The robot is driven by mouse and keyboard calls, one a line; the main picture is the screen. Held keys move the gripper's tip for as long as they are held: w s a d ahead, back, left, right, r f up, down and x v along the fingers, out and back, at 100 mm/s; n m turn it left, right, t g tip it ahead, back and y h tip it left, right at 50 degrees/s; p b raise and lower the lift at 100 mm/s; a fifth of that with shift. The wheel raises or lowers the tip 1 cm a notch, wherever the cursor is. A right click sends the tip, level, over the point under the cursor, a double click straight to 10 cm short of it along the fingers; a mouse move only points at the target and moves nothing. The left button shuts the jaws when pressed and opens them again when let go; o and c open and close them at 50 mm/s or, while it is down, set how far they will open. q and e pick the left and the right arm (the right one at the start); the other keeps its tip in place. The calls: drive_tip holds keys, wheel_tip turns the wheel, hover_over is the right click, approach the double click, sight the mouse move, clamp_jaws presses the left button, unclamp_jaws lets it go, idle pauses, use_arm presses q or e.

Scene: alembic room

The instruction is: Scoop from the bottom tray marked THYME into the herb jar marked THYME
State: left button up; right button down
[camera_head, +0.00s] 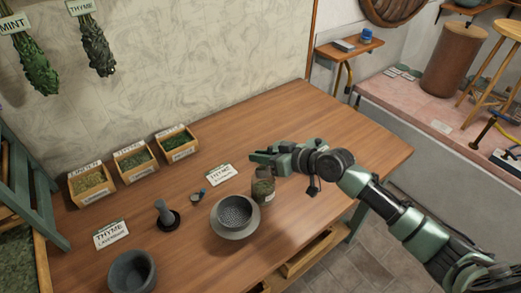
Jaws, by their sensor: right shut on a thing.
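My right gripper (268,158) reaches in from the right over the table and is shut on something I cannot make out. A glass jar (263,191) with greenish-brown contents stands upright just below the gripper fingers; its label is not readable. Three wooden trays of herbs stand along the wall: a left tray (93,197), a middle tray (137,174) and a right tray (181,154). One THYME card (112,234) stands at the front left and another THYME card (220,175) stands left of the jar. My left gripper is not in view.
A grey bowl with a perforated inside (235,213) stands left of the jar. A dark bowl (131,272), a pestle-like tool (165,215) and small items (199,195) are on the table (330,125). An open drawer (305,254) juts below the front edge. The right tabletop is clear.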

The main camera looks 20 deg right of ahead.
drive_tip(key=shift+r+m+g+h+p, duration=0.15)
drive_tip(key=shift+m+g+p, duration=0.15)
drive_tip(key=shift+g+p, duration=0.75)
drive_tip(key=shift+r+m+g+h+p, duration=0.15)
drive_tip(key=shift+m+g+p, duration=0.2)
drive_tip(key=shift+p, duration=1.25)
drive_tip(key=shift+f+m+g+p, duration=0.1)
drive_tip(key=shift+m+g+p, duration=0.15)
drive_tip(key=shift+g+p, duration=0.5)
drive_tip(key=shift+f+g+p, duration=0.15)
drive_tip(key=shift+g+p, duration=0.2)
